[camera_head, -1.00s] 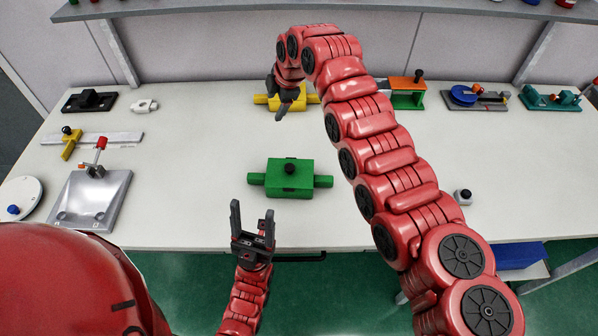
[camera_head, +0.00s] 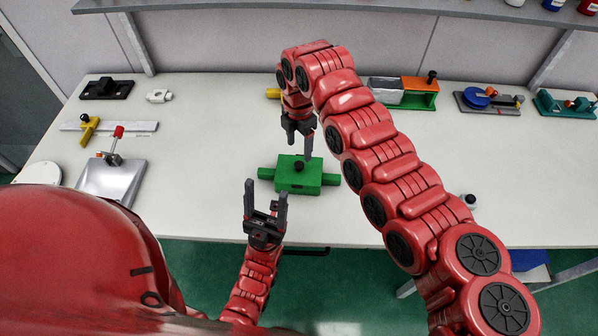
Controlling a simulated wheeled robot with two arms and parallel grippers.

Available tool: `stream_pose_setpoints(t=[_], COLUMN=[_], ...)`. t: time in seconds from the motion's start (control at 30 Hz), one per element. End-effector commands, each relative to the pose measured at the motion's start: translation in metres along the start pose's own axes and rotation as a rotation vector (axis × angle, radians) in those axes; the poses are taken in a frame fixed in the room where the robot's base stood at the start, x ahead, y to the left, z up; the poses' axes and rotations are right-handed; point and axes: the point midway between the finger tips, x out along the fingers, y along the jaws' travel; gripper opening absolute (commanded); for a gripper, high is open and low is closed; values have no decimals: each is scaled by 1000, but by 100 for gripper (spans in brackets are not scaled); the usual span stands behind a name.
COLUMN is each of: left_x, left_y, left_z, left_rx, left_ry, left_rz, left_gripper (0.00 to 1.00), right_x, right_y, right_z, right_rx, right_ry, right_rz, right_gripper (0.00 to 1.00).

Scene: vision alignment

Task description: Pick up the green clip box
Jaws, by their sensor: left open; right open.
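The green clip box (camera_head: 297,181) sits on the white table near its front edge, with a black knob on top and a green bar sticking out at each side. My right gripper (camera_head: 300,148) is open and empty, pointing down just above and behind the box, close to its knob. I cannot tell whether a fingertip touches the box. My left gripper (camera_head: 265,205) is open and empty, fingers pointing up, in front of and to the left of the box, near the table's front edge.
A yellow block (camera_head: 273,93) is mostly hidden behind my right arm. An orange-and-green stand (camera_head: 419,92) and a blue round fixture (camera_head: 480,99) stand at the back right. A silver plate fixture (camera_head: 112,178) is at the left. The table (camera_head: 205,150) left of the box is clear.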

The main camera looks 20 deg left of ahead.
Motion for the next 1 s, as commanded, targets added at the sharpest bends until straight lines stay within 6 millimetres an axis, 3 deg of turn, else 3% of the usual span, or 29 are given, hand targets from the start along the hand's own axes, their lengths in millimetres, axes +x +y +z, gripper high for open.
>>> stream_pose_setpoints(t=[0.27,0.47,0.6,0.8,0.83,1.0], left_x=[13,40,43,41,41,41], left_y=[-1,-2,-2,-2,-2,-2], left_z=[-2,-7,-7,-7,-7,-7], left_rx=[0,0,0,0,0,0], left_ry=[0,0,0,0,0,0], left_rz=[0,0,0,0,0,0], left_gripper=[64,64,64,64,64,64], right_x=[18,40,62,66,66,66], right_y=[-1,-4,-3,-2,-2,-2], right_z=[-1,-5,-3,-2,-2,-2], right_rx=[-2,-2,-2,-1,-1,-1], right_ry=[2,4,1,-1,-1,-1], right_rz=[-2,-6,-3,2,1,2], right_gripper=[70,70,70,70,68,37])
